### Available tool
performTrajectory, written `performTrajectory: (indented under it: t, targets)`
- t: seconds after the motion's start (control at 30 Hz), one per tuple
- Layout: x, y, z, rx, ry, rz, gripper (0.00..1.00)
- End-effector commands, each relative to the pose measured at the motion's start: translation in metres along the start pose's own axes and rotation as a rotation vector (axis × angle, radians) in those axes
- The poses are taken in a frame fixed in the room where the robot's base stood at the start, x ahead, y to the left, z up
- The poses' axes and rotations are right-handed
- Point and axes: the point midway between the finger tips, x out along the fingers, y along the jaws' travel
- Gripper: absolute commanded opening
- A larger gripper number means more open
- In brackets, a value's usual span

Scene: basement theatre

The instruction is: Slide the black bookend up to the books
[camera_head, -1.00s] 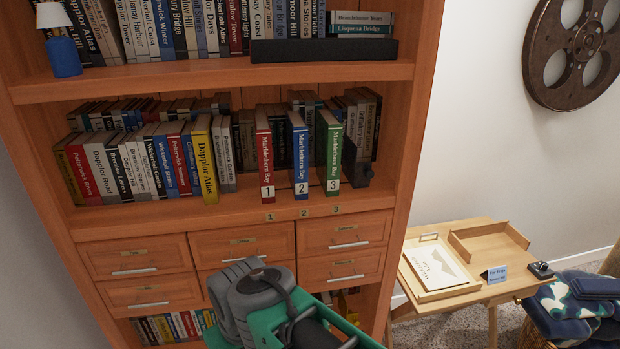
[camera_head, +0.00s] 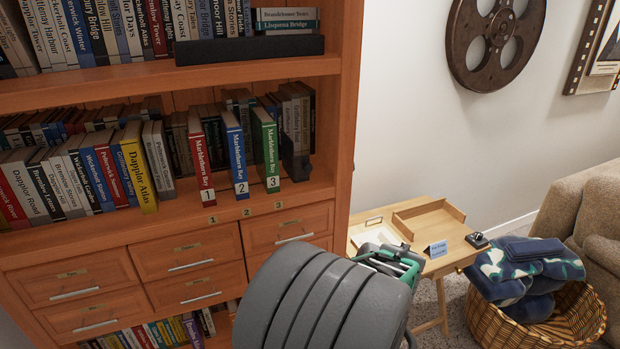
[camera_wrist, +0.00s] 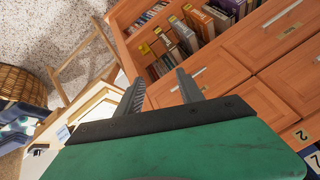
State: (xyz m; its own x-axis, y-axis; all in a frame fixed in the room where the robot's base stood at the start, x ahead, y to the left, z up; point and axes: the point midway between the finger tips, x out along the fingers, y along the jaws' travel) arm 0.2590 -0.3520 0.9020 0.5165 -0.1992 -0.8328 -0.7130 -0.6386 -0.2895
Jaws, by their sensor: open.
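The black bookend (camera_head: 295,163) stands on the middle shelf at its right end, right of the books. The three Marblethorn Bay books, red number 1 (camera_head: 201,155), blue number 2 (camera_head: 236,155) and green number 3 (camera_head: 266,150), stand pulled forward, with gaps between them. The bookend is apart from the green book's front. My gripper (camera_wrist: 160,92) is open and empty, its two fingers spread in the wrist view. In the head view my green gripper (camera_head: 395,262) is low, right of the drawers and before the small table, well below the bookend.
Number labels 1 to 3 (camera_head: 244,212) sit on the shelf edge. The bookcase's right side panel (camera_head: 347,130) borders the shelf. A small wooden table (camera_head: 440,262) with trays and a blue card (camera_head: 436,250) stands to the right, beside a wicker basket (camera_head: 555,325).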

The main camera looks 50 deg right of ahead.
Motion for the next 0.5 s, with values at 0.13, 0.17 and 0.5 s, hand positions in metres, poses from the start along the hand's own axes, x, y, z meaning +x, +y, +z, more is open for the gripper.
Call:
performTrajectory:
  t: [0.13, 0.17, 0.5]
  targets:
    - [-0.018, -0.025, -0.091, -0.214, 0.351, -0.101, 0.45]
    - [-0.026, -0.033, -0.109, -0.262, 0.427, -0.113, 0.45]
    - [-0.122, -0.079, -0.218, -0.648, 1.012, 0.000, 0.45]
